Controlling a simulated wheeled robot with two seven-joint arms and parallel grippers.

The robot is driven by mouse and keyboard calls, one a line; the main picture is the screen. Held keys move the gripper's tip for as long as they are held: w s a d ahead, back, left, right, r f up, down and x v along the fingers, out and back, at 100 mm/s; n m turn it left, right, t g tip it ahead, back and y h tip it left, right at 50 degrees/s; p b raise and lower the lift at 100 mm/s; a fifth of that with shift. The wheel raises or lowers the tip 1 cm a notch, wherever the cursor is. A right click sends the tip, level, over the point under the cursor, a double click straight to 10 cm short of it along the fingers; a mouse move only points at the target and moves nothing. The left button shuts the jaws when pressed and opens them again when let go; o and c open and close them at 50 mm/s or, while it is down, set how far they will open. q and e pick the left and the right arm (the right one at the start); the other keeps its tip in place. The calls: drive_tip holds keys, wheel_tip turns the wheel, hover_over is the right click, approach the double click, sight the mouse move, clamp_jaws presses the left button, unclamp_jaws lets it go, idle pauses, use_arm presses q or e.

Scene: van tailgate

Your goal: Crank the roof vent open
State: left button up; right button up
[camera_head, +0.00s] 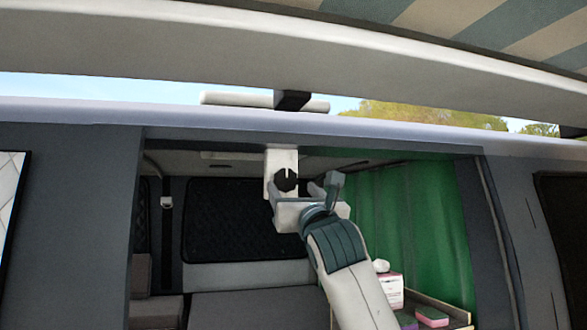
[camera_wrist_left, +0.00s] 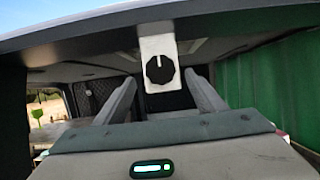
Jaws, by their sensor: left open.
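The roof vent's black crank knob (camera_head: 286,180) sits on a white plate (camera_head: 281,157) hanging below the roof edge of the van. The pale vent lid (camera_head: 235,99) lies above the roof, with a dark block at its middle. My left gripper (camera_head: 295,189) is open just in front of the knob. In the left wrist view the knob (camera_wrist_left: 160,69) appears centred between the tips of the two open fingers (camera_wrist_left: 160,80), with gaps on both sides. I cannot tell whether the fingertips reach around it. My right gripper is not in view.
A striped awning (camera_head: 430,22) and its pale housing (camera_head: 250,45) span overhead. A green curtain (camera_head: 415,220) hangs at the right of the van opening. A tissue box (camera_head: 391,289) and a sponge (camera_head: 432,316) stand on a shelf below. Dark seating (camera_head: 245,308) lies inside.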

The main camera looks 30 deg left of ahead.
sight(287, 181)
use_arm(q)
drive_tip(key=p+x, duration=0.2)
drive_tip(key=x, duration=0.2)
drive_tip(key=shift+r, duration=0.1)
drive_tip(key=shift+w+a+r+p, duration=0.1)
drive_tip(key=shift+w+a+p, duration=0.25)
drive_tip(key=shift+w+a, duration=0.1)
drive_tip(key=shift+c, duration=0.6)
drive_tip(key=c, duration=0.9)
